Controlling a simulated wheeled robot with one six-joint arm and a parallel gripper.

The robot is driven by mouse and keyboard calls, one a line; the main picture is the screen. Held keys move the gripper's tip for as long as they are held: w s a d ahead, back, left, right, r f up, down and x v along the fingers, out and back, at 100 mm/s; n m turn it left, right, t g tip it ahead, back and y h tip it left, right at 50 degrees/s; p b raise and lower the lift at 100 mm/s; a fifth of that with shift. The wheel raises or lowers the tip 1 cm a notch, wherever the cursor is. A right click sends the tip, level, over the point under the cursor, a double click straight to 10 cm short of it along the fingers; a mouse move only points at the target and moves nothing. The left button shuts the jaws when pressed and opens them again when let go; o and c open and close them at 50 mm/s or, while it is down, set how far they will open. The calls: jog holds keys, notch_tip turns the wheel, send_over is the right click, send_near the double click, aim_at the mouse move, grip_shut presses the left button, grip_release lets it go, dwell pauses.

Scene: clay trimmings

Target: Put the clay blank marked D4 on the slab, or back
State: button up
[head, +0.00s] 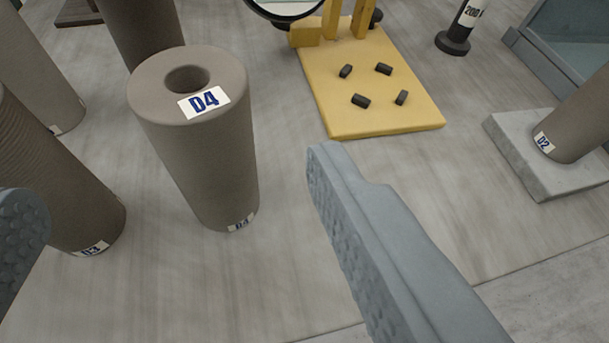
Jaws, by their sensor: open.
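The clay blank marked D4 (205,165) is a grey-brown cylinder with a round hole in its top. It stands upright on the grey surface, left of the picture's middle, with a D4 label on top and another low on its side. My gripper (172,190) is open and empty. One finger is at the left edge and the other right of the blank, so D4 shows between them. A pale grey slab (518,162) lies at the right. The blank marked D2 (578,125) stands on it, partly cut off by the picture's edge.
The blank marked D3 (60,185) stands close left of D4, with other cylinders (135,35) behind. A yellow board (345,105) with several small dark pieces lies behind right. A black weight marked 200 (460,30) and a glass-sided box (565,45) stand farther back.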

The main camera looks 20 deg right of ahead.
jog(key=s+r+t, duration=0.1)
jog(key=s+r, duration=0.4)
jog(key=s, duration=0.4)
jog(key=s+r+t, duration=0.1)
jog(key=s+r, duration=0.4)
jog(key=s, duration=0.5)
jog(key=s+r+t, duration=0.1)
jog(key=s, duration=1.9)
jog(key=shift+s+r+t, duration=0.15)
jog(key=shift+r+t, duration=0.1)
jog(key=shift+t, duration=0.15)
